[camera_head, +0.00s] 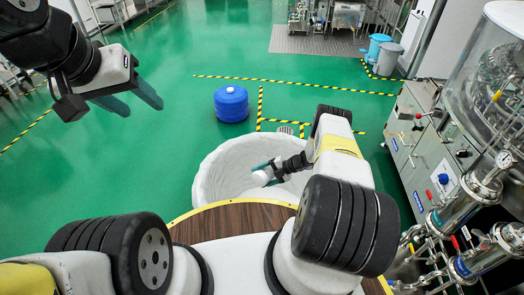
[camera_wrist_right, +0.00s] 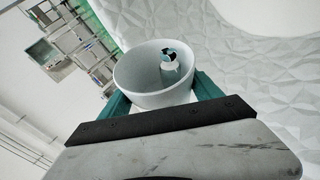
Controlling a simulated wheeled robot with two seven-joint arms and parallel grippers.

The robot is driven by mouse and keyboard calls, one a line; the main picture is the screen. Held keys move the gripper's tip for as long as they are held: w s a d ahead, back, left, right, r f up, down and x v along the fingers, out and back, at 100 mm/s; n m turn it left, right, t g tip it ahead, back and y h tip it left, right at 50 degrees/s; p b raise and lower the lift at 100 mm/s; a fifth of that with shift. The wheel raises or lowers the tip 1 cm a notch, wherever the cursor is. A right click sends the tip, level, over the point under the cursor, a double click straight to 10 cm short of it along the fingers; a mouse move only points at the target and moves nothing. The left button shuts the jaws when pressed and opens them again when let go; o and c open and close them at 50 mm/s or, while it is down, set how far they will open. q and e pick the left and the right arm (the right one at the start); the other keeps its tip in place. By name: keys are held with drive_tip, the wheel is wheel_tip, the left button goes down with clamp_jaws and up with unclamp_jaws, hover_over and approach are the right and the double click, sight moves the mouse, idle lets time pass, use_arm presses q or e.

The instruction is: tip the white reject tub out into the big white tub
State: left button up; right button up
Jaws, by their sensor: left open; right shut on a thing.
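The big white tub (camera_head: 212,172) stands on the floor just beyond the wooden tabletop, its near part hidden by the table and my right arm. My right gripper (camera_head: 268,173) is over the big tub's opening. In the right wrist view it is shut on the small white reject tub (camera_wrist_right: 135,92), with a teal finger on each side. A small white piece with a black and teal end (camera_wrist_right: 170,60) shows inside the reject tub. The head view shows little of the reject tub, so its exact tilt is unclear. My left gripper (camera_head: 134,101) is open and empty, up at the left.
A wooden tabletop (camera_head: 225,222) with a yellow edge is in front of me. A steel washer machine (camera_head: 430,165) with pipes and a clear dome stands close at the right. A blue drum (camera_head: 231,104) stands beyond the tub. The green floor at left is clear.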

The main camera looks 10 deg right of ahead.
sight(261, 183)
drive_tip(key=shift+w+d+r+m+g+y, duration=0.35)
drive_tip(key=shift+m+y, duration=0.25)
drive_tip(key=shift+y, duration=0.2)
idle(0.7)
drive_tip(key=shift+s+a+f+n+h, duration=0.1)
drive_tip(key=shift+s+a+n+h, duration=0.15)
drive_tip(key=shift+n+h, duration=0.2)
drive_tip(key=shift+s+f+t+h, duration=0.1)
drive_tip(key=shift+f+t+h, duration=0.25)
drive_tip(key=shift+t, duration=0.1)
drive_tip(key=shift+s+n, duration=0.1)
drive_tip(key=shift+n, duration=0.15)
drive_tip(key=shift+s+a+f+n+t+h+p, duration=0.4)
drive_tip(key=shift+f+n+t+h+p, duration=0.2)
drive_tip(key=shift+h, duration=0.3)
drive_tip(key=shift+s+a+f+n+t+h+p, duration=0.35)
drive_tip(key=shift+s+a+t+h+p, duration=0.1)
drive_tip(key=shift+s+a, duration=0.2)
drive_tip(key=s+a+f+n+t+h+p, duration=0.4)
drive_tip(key=f+n+t+h+p, duration=0.1)
drive_tip(key=f+n+t+h, duration=0.1)
drive_tip(key=shift+a+f+t+h, duration=0.4)
drive_tip(key=shift+f+t, duration=0.2)
drive_tip(key=shift+t, duration=0.55)
